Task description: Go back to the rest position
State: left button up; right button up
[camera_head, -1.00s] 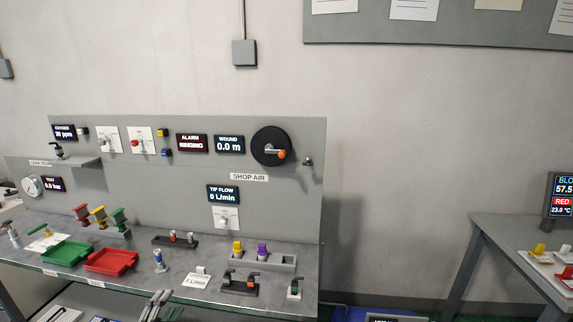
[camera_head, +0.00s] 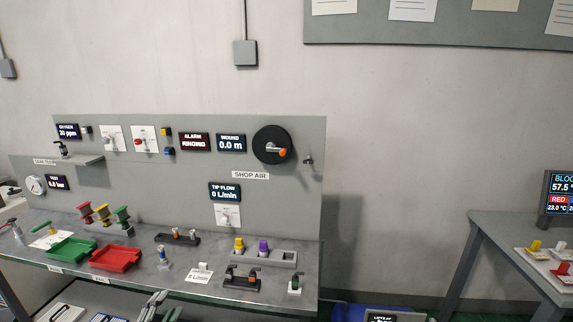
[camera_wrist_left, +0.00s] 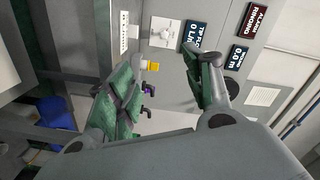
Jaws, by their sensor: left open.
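My left gripper (camera_head: 154,304) shows at the bottom edge of the head view, low in front of the workbench. In the left wrist view its two green-padded fingers (camera_wrist_left: 165,88) stand apart with nothing between them. The bench's back panel and a yellow-topped part (camera_wrist_left: 152,66) show beyond the fingers, apart from them. My right gripper is in neither view.
The workbench (camera_head: 215,262) carries a green tray (camera_head: 71,250), a red tray (camera_head: 116,258), valves and small fittings. Its back panel (camera_head: 120,180) holds displays and a black reel (camera_head: 271,146). A second table (camera_head: 500,228) stands at right. A floor gap separates the two.

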pick_arm(q)
jog(key=s+a+f+n+g+y, duration=0.1)
jog(key=s+a+f+n+g, duration=0.15)
jog(key=f, duration=0.55)
jog(key=s+a+f+n+g+y, duration=0.1)
jog(key=s+a+f+n, duration=0.15)
jog(key=f, duration=0.45)
jog(key=s+a+f+n+g+y, duration=0.1)
jog(key=a+f+g, duration=0.15)
jog(key=f, duration=0.55)
jog(key=s+a+f+n+g, duration=0.2)
jog(key=s+f, duration=0.5)
jog(key=f, duration=0.2)
jog(key=s+a+f+n+g, duration=0.1)
jog(key=s+f+g, duration=0.1)
jog(key=s+f, duration=0.65)
jog(key=s+d+f+n+g, duration=0.1)
jog(key=s+d+f+g, duration=0.25)
jog(key=s+f, duration=0.75)
jog(key=s+d+f+n+g, duration=0.3)
jog(key=s+f, duration=0.5)
jog(key=s, duration=0.7)
jog(key=s+d+f+m, duration=0.1)
jog(key=s+d, duration=0.3)
jog(key=d, duration=0.2)
jog(key=w+d+h, duration=0.1)
jog(key=w+d, duration=0.4)
jog(key=d, duration=0.1)
jog(key=shift+f, duration=0.25)
